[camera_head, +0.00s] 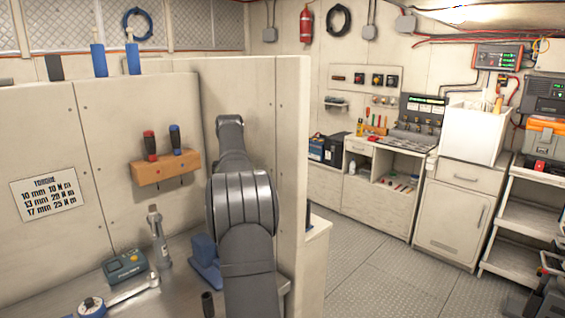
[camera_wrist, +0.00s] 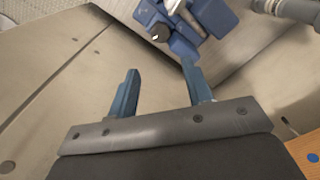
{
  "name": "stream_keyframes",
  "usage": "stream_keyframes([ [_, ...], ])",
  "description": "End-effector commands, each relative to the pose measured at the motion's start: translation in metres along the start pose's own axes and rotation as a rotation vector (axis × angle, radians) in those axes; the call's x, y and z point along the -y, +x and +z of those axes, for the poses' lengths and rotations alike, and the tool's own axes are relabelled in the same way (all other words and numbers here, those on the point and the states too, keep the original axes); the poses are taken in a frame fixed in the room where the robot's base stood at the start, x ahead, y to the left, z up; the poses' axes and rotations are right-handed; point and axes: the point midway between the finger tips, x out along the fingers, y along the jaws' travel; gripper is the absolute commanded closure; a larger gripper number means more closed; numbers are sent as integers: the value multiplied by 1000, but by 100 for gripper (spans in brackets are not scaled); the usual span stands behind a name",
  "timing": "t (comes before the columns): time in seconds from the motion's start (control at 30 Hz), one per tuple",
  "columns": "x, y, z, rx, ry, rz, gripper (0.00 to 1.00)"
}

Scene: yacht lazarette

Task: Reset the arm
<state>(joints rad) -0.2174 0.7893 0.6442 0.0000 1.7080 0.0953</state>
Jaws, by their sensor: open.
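My gripper (camera_wrist: 157,86) shows in the wrist view with its two blue-grey fingers apart and nothing between them. In the head view my grey arm rises in front of the panel, and its far end is hidden behind the arm's own links. A blue holder (camera_wrist: 185,22) with a dark round knob lies beyond the fingertips in the wrist view. What seems to be the same blue block (camera_head: 206,262) stands on the bench left of my arm in the head view.
A wooden rack (camera_head: 165,168) with two screwdrivers hangs on the panel left of my arm. A torque wrench (camera_head: 125,296), a teal-grey device (camera_head: 125,266) and an upright metal tool (camera_head: 158,238) are on the bench. A panel edge (camera_head: 292,170) stands right of my arm. The floor (camera_head: 375,275) beyond is clear.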

Motion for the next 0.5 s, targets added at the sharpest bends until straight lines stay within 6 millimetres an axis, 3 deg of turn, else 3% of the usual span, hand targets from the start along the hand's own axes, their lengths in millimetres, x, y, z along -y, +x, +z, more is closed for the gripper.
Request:
stream_keyframes([
  [0.17,0,-27,0,-2,0,0,54],
  [0.5,0,33,1,4,0,0,54],
])
